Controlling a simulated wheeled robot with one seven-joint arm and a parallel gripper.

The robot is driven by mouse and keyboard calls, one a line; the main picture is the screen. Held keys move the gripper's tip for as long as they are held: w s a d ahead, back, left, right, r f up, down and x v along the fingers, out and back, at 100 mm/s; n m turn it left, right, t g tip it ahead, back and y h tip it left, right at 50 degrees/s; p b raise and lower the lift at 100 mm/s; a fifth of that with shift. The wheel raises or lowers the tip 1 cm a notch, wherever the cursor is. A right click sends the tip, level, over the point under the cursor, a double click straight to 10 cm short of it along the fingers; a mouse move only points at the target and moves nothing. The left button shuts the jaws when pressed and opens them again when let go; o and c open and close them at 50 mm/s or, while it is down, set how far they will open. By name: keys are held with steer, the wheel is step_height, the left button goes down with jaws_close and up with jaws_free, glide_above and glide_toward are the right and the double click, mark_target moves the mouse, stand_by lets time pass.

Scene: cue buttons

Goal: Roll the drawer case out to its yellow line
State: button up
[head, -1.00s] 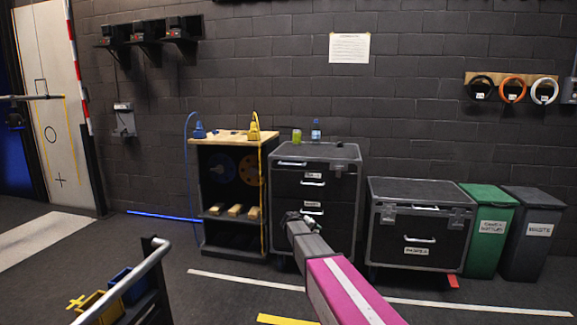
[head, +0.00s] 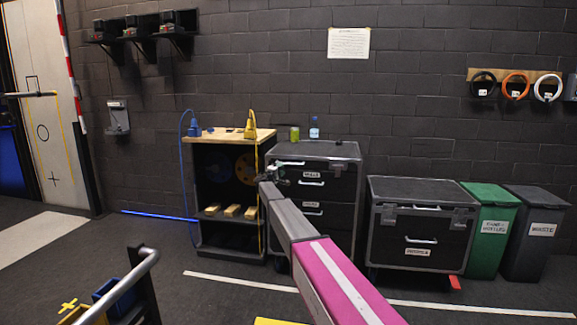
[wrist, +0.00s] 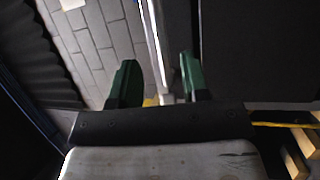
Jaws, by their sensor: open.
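The drawer case (head: 318,227) is a black case on the floor against the back wall, with several drawers, pale handles and grey edging. My gripper (head: 273,170) is at its upper left front, near the pale top bar handle (head: 290,163). In the wrist view my gripper (wrist: 160,82) has its two green fingers apart, with a pale bar (wrist: 156,45) showing between them. I cannot tell whether either finger touches the bar. A short piece of yellow line (head: 278,321) shows on the floor at the bottom edge of the head view. My arm hides part of the case front.
A wooden-topped shelf unit (head: 230,136) stands close at the case's left. A lower black case (head: 418,235) and green bin (head: 490,232) stand to the right. Floor in front looks clear.

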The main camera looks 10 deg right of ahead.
steer(key=x, duration=0.8)
jaws_close()
